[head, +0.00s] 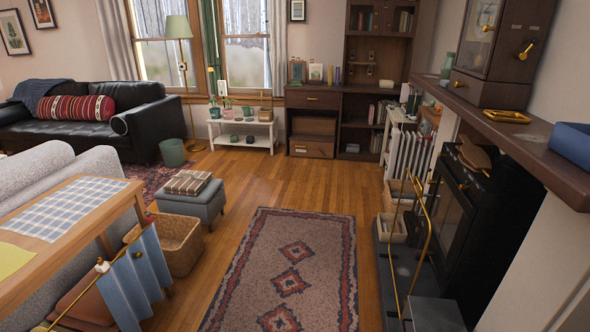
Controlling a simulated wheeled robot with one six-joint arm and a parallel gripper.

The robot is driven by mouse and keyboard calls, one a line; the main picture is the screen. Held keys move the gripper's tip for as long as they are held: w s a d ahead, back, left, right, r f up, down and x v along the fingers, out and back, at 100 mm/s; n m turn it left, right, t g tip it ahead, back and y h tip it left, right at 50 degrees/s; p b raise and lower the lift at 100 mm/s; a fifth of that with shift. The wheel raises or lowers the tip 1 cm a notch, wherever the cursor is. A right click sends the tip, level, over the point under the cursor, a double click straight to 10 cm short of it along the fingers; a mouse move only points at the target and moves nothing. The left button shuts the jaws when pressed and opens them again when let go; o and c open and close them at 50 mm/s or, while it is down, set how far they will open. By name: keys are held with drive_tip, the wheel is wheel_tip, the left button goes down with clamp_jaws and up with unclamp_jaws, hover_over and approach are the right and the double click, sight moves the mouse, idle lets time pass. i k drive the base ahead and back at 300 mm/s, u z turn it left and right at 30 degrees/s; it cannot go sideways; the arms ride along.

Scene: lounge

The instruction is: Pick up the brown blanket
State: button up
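A folded blanket (187,182), brown and cream in a check pattern, lies flat on top of a grey-blue ottoman (190,205) left of the middle. It looks like the brown blanket of the task. Its top and near sides show, and nothing covers it. My gripper is not in view.
A woven basket (180,248) stands just in front of the ottoman. A wooden table (50,260) and a blue cloth (135,280) on a brass rack are at lower left. A patterned rug (290,265) lies on clear floor. A fireplace (455,215) is at right.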

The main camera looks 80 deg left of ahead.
sight(186, 183)
drive_tip(key=u, duration=2.55)
drive_tip(key=i, duration=6.35)
drive_tip(key=u, duration=1.3)
